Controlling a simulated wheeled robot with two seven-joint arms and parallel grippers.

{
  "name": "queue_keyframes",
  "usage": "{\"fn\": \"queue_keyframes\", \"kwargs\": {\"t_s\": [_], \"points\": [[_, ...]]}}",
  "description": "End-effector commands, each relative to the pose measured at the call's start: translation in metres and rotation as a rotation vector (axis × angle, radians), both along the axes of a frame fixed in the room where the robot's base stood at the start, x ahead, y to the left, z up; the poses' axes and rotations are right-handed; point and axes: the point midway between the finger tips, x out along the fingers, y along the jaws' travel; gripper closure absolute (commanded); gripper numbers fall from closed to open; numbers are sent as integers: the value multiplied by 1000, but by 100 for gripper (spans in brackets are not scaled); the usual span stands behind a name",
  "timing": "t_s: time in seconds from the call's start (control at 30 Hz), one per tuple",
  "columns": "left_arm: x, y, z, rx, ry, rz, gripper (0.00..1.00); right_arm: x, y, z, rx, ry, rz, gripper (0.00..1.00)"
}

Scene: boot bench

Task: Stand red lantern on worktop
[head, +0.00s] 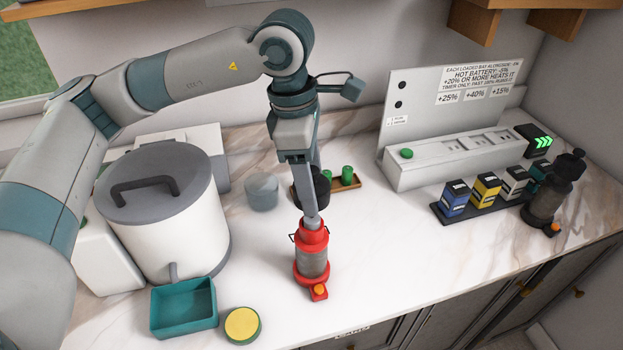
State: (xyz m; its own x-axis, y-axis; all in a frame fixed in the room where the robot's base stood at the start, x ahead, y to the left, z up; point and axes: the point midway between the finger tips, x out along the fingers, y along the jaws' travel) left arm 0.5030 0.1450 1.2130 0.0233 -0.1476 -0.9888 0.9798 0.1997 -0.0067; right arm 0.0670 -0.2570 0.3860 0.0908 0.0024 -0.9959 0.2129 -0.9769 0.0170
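The red lantern (313,262) has a grey mesh middle, a red cap and a red foot with an orange button. It is upright at the front middle of the white marble worktop (390,265). Its base looks at or very near the surface; I cannot tell whether it touches. My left gripper (312,219) points down from above, with its fingertips at the lantern's cap. One finger shows in front of the cap and the other is hidden, so its grip is unclear. My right gripper is not in view.
A large lidded white pot (170,225) stands left, with a teal tray (184,308) and a yellow-topped round tin (242,325) in front. A grey cylinder (262,191) is behind. Batteries (486,188), a dark lantern (549,197) and a charger panel (450,95) are right. Worktop right of the red lantern is clear.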

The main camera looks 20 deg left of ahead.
Motion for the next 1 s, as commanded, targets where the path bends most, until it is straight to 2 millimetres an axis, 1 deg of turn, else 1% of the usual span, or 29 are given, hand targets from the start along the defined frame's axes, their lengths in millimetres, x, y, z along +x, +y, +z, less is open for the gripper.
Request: {"fn": "queue_keyframes", "kwargs": {"t_s": [0.27,0.57,0.6,0.7,1.0], "points": [[0,0,-16,1,1,1,64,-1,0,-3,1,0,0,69],[-1,0,-40,1,1,2,64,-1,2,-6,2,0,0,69],[0,0,-46,0,1,1,64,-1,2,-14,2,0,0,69],[0,0,-52,0,0,1,64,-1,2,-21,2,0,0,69],[0,0,-61,0,0,1,64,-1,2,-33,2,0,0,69]]}}
